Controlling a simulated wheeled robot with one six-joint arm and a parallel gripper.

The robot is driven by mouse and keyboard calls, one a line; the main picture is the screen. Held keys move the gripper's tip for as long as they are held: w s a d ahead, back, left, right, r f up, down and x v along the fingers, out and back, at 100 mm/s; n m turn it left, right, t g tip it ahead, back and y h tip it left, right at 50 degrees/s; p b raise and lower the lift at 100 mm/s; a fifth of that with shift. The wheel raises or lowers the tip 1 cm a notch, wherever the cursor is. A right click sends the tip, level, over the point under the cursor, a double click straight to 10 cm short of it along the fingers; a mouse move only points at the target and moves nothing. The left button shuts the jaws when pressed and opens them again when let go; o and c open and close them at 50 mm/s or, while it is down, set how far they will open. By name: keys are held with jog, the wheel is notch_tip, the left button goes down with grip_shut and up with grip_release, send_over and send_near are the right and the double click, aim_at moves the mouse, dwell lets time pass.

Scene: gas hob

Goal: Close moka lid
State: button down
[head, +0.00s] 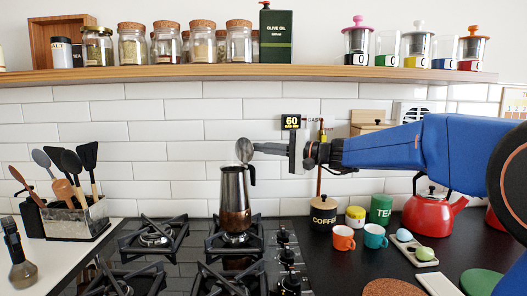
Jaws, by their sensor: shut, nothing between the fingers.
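The moka pot (235,192), steel with a darker lower part and a black handle at its right, stands upright on the back right burner of the hob. Its lid (244,150) is open, tilted up above the rim with its round face showing. My gripper (257,148) reaches in from the right at the lid's height. Its fingers are shut with nothing between them. The tips are right beside the lid's right edge; I cannot tell whether they touch it.
Black pan supports (152,237) surround the pot, with knobs (288,258) to the right. A coffee tin (323,216), cups (343,238) and a red kettle (432,210) stand below my arm. A utensil holder (75,218) is at left. A shelf (200,73) with jars runs above.

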aim_at(248, 144)
jog(key=s+a+n+h, duration=0.1)
jog(key=n, duration=0.2)
jog(key=s+a+r+n+h, duration=0.1)
jog(key=s+n, duration=0.1)
jog(key=n, duration=0.1)
jog(key=s+a+r+n, duration=0.1)
jog(key=a+n, duration=0.1)
jog(key=n, duration=0.1)
jog(key=shift+s+a+r+n+h, duration=0.1)
jog(key=shift+s+n+h, duration=0.25)
jog(key=shift+n+h, duration=0.05)
jog(key=shift+s+a+f+n+t+h, duration=0.25)
jog(key=shift+s+a+n+t+h, duration=0.25)
jog(key=shift+n, duration=0.6)
jog(key=shift+s+a+f+n, duration=0.65)
jog(key=shift+s+n, duration=0.15)
jog(key=shift+n, duration=0.4)
jog(key=shift+f, duration=0.1)
